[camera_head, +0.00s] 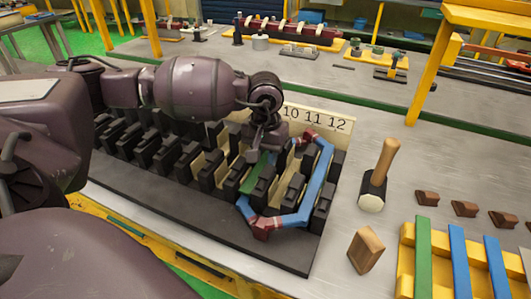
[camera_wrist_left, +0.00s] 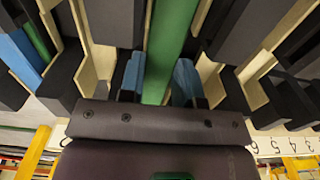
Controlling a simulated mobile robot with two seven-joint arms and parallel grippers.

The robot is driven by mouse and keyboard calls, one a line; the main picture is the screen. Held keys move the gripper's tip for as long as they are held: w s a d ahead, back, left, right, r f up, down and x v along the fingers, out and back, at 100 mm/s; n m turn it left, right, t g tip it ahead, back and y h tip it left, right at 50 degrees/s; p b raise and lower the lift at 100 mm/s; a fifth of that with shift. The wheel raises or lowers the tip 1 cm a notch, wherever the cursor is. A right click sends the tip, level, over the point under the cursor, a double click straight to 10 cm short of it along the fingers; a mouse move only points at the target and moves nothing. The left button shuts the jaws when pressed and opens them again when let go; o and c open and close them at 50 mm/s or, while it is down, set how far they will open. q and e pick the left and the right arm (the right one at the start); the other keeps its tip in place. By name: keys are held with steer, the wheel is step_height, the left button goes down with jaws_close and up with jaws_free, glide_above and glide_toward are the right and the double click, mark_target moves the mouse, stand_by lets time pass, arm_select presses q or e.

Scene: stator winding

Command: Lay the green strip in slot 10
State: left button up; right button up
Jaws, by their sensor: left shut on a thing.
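My left gripper (camera_head: 262,155) is shut on a green strip (camera_head: 255,172), low over the stator's black teeth. In the left wrist view the same strip (camera_wrist_left: 172,45) runs lengthwise between the two blue fingertips (camera_wrist_left: 158,85), along a cream-lined slot. I cannot tell how deep it sits. The stator (camera_head: 165,190) has a label board (camera_head: 335,122) behind it reading 10, 11 and 12. The gripper is left of the 10 label; the arm hides the other numbers. A blue coil with dark red ends (camera_head: 320,182) lies on the right end slots. My right gripper is not in view.
A mallet (camera_head: 374,190) stands right of the stator, with a wooden block (camera_head: 366,250) in front. Several brown wedges (camera_head: 464,208) lie farther right. A yellow rack (camera_head: 407,262) holds a green strip (camera_head: 423,255) and blue strips (camera_head: 459,262). A second bench (camera_head: 350,85) is behind.

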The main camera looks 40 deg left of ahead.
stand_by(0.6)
arm_select(q)
steer(key=shift+f+b, duration=0.3)
steer(key=shift+f, duration=0.15)
stand_by(0.4)
steer(key=o, duration=1.1)
steer(key=shift+r, duration=0.1)
steer(key=shift+r, duration=0.7)
steer(key=shift+r, duration=0.15)
